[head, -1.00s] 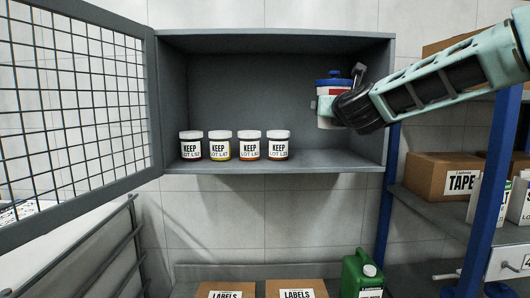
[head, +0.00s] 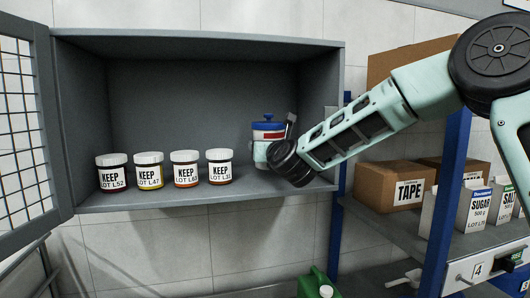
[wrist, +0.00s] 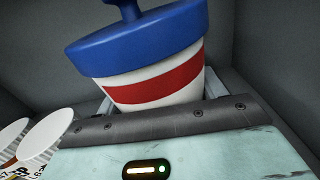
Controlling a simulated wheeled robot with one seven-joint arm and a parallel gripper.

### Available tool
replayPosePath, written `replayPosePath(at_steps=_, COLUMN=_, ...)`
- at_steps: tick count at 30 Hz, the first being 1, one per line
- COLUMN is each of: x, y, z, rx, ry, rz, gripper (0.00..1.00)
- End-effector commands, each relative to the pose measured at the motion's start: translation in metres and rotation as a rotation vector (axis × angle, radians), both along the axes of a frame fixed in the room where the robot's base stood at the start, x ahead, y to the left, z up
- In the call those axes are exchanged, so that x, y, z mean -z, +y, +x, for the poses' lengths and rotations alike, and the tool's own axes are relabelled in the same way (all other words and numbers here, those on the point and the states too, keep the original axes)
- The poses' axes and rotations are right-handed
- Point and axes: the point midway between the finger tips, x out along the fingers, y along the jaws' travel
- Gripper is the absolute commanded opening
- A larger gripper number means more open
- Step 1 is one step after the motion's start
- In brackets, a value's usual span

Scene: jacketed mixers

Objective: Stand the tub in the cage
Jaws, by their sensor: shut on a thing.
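The tub (head: 268,133) is white with a red band and a blue lid with a knob. It is inside the open grey cage (head: 200,48), toward its right side. My gripper (head: 268,154) is shut around the tub, and my wrist hides part of it. In the wrist view the tub (wrist: 150,70) fills the upper middle and looks upright or slightly tilted in the picture. The tub's base is hidden, so I cannot tell whether it touches the cage floor (head: 240,187).
Several KEEP jars (head: 185,170) stand in a row on the cage floor, left of the tub. The mesh door (head: 22,130) is swung open at the left. A blue-posted shelf (head: 450,170) with a TAPE box (head: 397,187) stands at the right. The cage's back is clear.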

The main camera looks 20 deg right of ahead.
Motion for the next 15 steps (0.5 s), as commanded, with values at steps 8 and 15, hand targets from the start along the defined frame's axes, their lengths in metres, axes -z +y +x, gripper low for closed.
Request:
replayPosePath(at_steps=8, x=0.024, y=0.0, z=0.0, rx=0.0, ry=-0.001, rz=0.0, gripper=0.31)
replayPosePath(at_steps=15, x=0.025, y=0.0, z=0.0, rx=0.0, ry=-0.002, rz=0.0, gripper=0.31)
